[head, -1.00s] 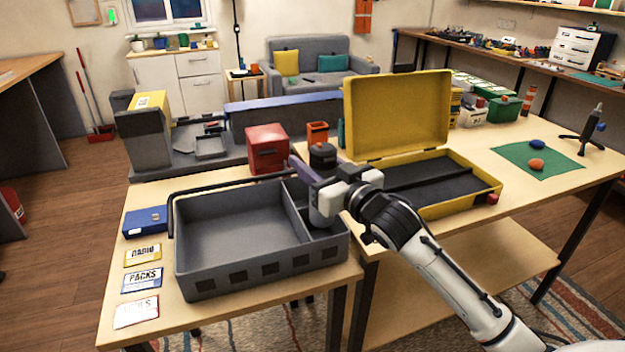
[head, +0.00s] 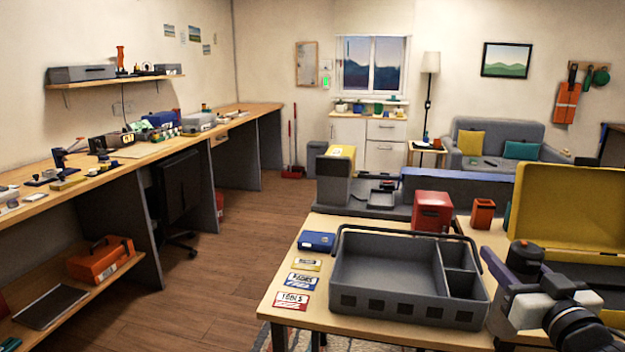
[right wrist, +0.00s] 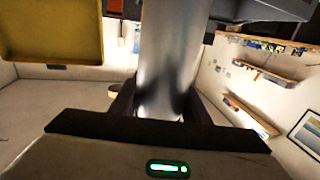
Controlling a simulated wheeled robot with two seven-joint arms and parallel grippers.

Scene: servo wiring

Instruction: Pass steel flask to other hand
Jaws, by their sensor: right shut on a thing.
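The steel flask shows in the right wrist view as a shiny metal cylinder (right wrist: 168,60) between the jaws. In the head view only its dark cap (head: 525,252) stands out above my right gripper (head: 520,275); the gripper hides the rest. My right gripper is shut on the flask and holds it roughly upright, just right of the grey tote (head: 390,315). I cannot tell its height above the table. My left gripper is not in view.
The grey tote has a raised handle and several compartments. A blue box (head: 317,241) and label cards (head: 303,281) lie left of it. A red box (head: 432,212) and an orange bin (head: 483,214) stand behind. An open yellow case (head: 570,215) is at the right. The floor at left is clear.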

